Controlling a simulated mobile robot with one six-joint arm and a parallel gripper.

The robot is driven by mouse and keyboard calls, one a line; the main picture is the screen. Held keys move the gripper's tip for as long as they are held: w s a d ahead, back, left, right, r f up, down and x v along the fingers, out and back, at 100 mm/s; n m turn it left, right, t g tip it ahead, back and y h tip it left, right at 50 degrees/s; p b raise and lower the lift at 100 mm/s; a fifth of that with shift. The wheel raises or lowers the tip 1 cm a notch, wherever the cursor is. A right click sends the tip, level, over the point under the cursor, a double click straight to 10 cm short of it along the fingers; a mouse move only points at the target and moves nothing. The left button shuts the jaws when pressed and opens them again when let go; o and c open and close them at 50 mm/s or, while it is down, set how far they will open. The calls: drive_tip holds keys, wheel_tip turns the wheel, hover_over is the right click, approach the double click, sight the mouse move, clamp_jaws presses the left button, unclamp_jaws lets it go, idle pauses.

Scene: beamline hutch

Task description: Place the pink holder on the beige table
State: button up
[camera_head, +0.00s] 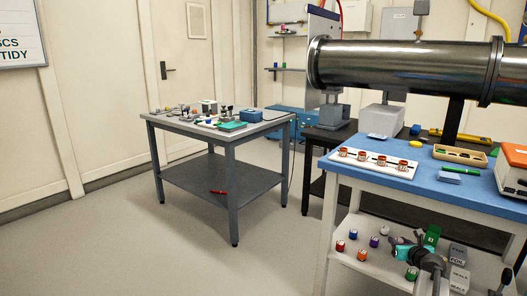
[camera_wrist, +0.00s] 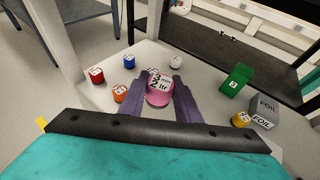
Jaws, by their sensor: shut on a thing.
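In the wrist view my gripper (camera_wrist: 156,88) is shut on the pink holder (camera_wrist: 159,99), a small pink round piece between its two dark purple-grey fingers. A white label with printed letters shows at its upper side. I cannot tell whether it touches the shelf below. In the head view the end of my arm is low at the right, by the white lower shelf (camera_head: 345,263) of the blue-topped table (camera_head: 370,176); the pink holder cannot be made out there. No tabletop looks clearly beige; the other table (camera_head: 172,120) has a grey top.
Small labelled pieces stand around my gripper: red (camera_wrist: 96,75), blue (camera_wrist: 129,61), orange (camera_wrist: 120,93), white (camera_wrist: 177,62) and yellow (camera_wrist: 241,119). A green box (camera_wrist: 235,80) and grey foil boxes (camera_wrist: 265,107) stand to the right. The blue top overhangs the shelf. Open floor (camera_head: 270,235) lies between the tables.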

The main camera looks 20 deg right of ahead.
drive_tip(key=w+a+r+n+t+y, duration=0.1)
drive_tip(key=w+a+r+n+y, duration=0.15)
drive_tip(key=w+a, duration=0.4)
drive_tip(key=w+a+r+n+y, duration=0.1)
drive_tip(key=w+a+r, duration=0.25)
drive_tip(key=a, duration=0.65)
drive_tip(key=w+a+r+n+y, duration=0.1)
drive_tip(key=a+r+n+y, duration=0.1)
drive_tip(key=a, duration=0.7)
drive_tip(key=w+a+r+n+g+y, duration=0.1)
drive_tip(key=w+a+r+n+y, duration=0.15)
drive_tip(key=a, duration=0.65)
drive_tip(key=w+a+r+n+y, duration=0.1)
drive_tip(key=a+r+y, duration=0.15)
drive_tip(key=a, duration=0.65)
drive_tip(key=s+a+n+g+y, duration=0.5)
drive_tip(key=s+a, duration=0.5)
drive_tip(key=a, duration=0.6)
wheel_tip(320, 180, up, 15)
drive_tip(key=n+p, duration=0.1)
drive_tip(key=p, duration=2.1)
drive_tip(key=shift+s+y, duration=0.35)
drive_tip(key=shift+s+f, duration=0.1)
drive_tip(key=shift+f, duration=0.05)
